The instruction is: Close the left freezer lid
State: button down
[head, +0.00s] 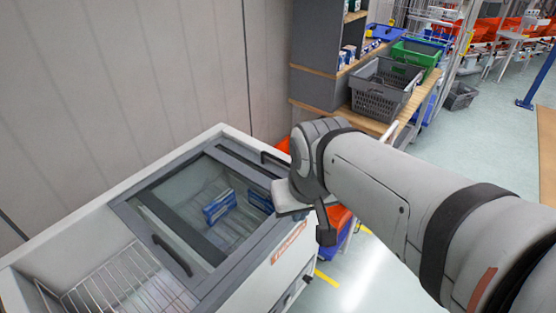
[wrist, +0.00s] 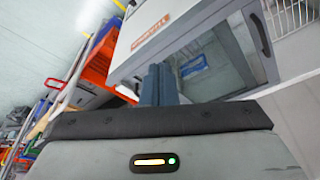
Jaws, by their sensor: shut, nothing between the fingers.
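The chest freezer (head: 222,130) has a white body and sliding glass lids in grey frames. The left freezer lid (head: 205,240), with a dark curved handle (head: 172,255) at its left end, lies slid to the right, overlapping the right lid. The freezer's left part is open, showing a wire basket (head: 120,283). In the wrist view the lid glass (wrist: 205,65) and handle (wrist: 257,35) show at upper right. My gripper (head: 325,228) is beside the freezer's right front, apart from the handle. Its fingers (wrist: 158,84) are shut and empty.
Blue-and-white packs (head: 219,206) lie inside the freezer under the glass. A shelf with a grey crate (head: 382,88) and green crate (head: 415,55) stands behind right. Orange and blue totes (head: 340,225) sit by the freezer's right end. A wall runs behind the freezer.

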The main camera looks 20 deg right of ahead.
jog(key=w+d+f+m+h+b, duration=0.1)
jog(key=w+d+f+m+b, duration=0.4)
jog(key=w, duration=0.6)
jog(key=w+d+f+m+g+h+b, duration=0.1)
jog(key=w+d+f+m+b, duration=0.15)
jog(key=w+f, duration=0.65)
jog(key=w+d+f+m+h+b, duration=0.1)
jog(key=w+d+f+m+b, duration=0.3)
jog(key=w, duration=0.8)
jog(key=shift+n, duration=0.45)
jog(key=x, duration=0.3)
jog(key=p+x, duration=0.1)
jog(key=x, duration=0.3)
jog(key=s+x, duration=0.1)
jog(key=x, duration=0.3)
jog(key=shift+d+f+p, duration=0.15)
jog(key=shift+d+p, duration=0.15)
jog(key=shift+d, duration=0.05)
jog(key=shift+s+a+f, duration=0.1)
jog(key=shift+a, duration=0.2)
jog(key=shift+s+a, duration=0.8)
jog(key=shift+a, duration=0.2)
jog(key=shift+s+a+p, duration=0.2)
jog(key=shift+a+p, duration=0.1)
